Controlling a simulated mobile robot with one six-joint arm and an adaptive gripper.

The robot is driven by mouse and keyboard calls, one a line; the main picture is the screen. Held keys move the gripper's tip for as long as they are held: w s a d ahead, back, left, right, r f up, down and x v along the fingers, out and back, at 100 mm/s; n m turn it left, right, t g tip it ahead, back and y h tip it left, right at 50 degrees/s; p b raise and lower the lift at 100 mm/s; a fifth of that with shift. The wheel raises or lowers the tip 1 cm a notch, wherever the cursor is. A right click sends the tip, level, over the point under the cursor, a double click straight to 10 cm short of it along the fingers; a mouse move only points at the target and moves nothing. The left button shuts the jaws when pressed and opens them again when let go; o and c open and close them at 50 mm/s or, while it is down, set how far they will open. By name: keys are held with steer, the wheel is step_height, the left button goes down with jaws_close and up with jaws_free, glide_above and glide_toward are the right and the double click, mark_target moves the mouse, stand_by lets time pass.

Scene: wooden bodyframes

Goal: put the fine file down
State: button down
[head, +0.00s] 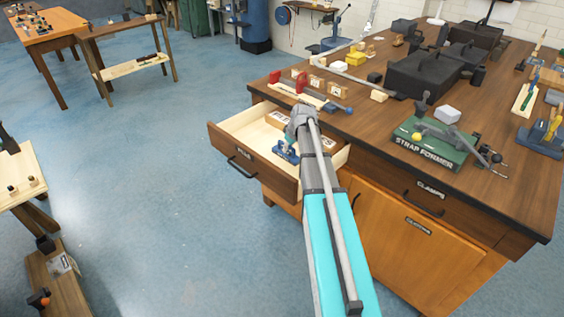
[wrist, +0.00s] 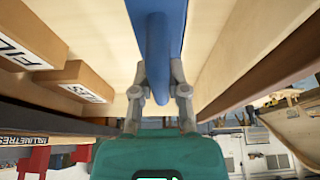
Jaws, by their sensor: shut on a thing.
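My gripper (wrist: 159,75) is shut on the blue handle (wrist: 156,55) of what I take to be the fine file. The rest of the file is hidden. In the head view my gripper is low over the open drawer (head: 240,166), whose front label looks like "FILES". Blue parts (head: 284,153) show there at the gripper, inside the drawer outline. A wider blue surface (wrist: 172,12) lies behind the handle in the wrist view. I cannot tell whether the file touches the drawer floor.
Cardboard boxes (wrist: 85,80) marked with "FILES" labels lie in the drawer beside my gripper. The bench top (head: 375,120) above is crowded with red, yellow and dark tools, a black case (head: 425,75) and a green strap former (head: 430,145).

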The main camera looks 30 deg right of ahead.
mark_target(284, 155)
steer(key=shift+w+a+f+b, duration=0.2)
steer(key=shift+w+f+b, duration=0.15)
steer(key=shift+w+f, duration=0.25)
steer(key=shift+f, duration=0.1)
steer(key=shift+w+a+f+b, duration=0.15)
steer(key=shift+w+f+b, duration=0.1)
steer(key=shift+f+b, duration=1.7)
steer(key=shift+b, duration=0.05)
steer(key=shift+f, duration=0.1)
steer(key=c, duration=0.6)
jaws_free()
steer(key=shift+c, duration=0.2)
steer(key=p+v, duration=1.1)
steer(key=v, duration=0.1)
